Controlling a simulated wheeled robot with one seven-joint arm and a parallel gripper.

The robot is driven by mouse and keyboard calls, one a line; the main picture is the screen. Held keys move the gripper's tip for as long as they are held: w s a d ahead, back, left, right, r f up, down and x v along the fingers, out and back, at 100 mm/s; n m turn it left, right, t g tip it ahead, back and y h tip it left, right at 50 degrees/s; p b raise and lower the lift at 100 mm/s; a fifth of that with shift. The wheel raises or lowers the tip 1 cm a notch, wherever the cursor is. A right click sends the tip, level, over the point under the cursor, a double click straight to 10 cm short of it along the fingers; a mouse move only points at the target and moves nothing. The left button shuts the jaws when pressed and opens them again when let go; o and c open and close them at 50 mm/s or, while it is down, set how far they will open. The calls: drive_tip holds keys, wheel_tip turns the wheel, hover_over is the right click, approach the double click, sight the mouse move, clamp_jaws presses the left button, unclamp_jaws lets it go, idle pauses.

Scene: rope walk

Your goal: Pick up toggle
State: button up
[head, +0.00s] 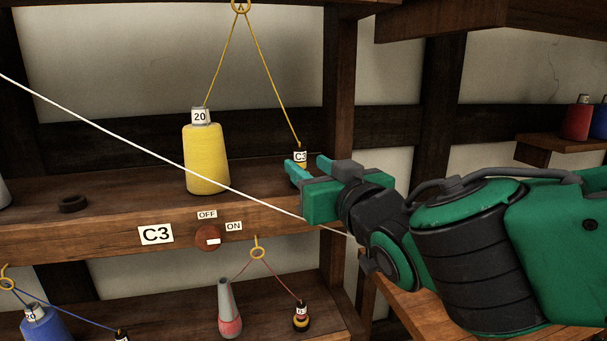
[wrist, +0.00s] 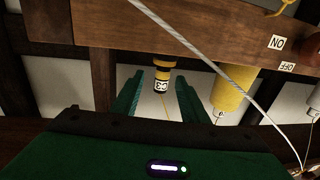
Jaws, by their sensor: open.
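A small black-and-yellow toggle (head: 300,156) with a white C3 label stands on the upper shelf, with a yellow thread running up from it. My gripper (head: 306,163) is open in front of it, and its fingers hide the toggle's lower part in the head view. In the wrist view, which shows the shelf upside down, the toggle (wrist: 161,72) appears between the two open fingers (wrist: 158,90). I cannot tell whether the fingers touch it.
A yellow spool (head: 206,160) labelled 20 stands to the left, joined by thread through a ring (head: 241,6). A white rope (head: 130,135) slants across the front of the shelf. A red knob (head: 208,238) is on the shelf edge. A post (head: 340,110) rises just right of the toggle.

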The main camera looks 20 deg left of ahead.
sight(300, 164)
drive_tip(key=x, duration=0.3)
drive_tip(key=shift+s+a, duration=0.2)
drive_tip(key=shift+a, duration=0.15)
drive_tip(key=shift+d+x, duration=0.2)
drive_tip(key=shift+x, duration=2.35)
drive_tip(key=shift+w+f, duration=0.1)
drive_tip(key=shift+w, duration=0.1)
clamp_jaws()
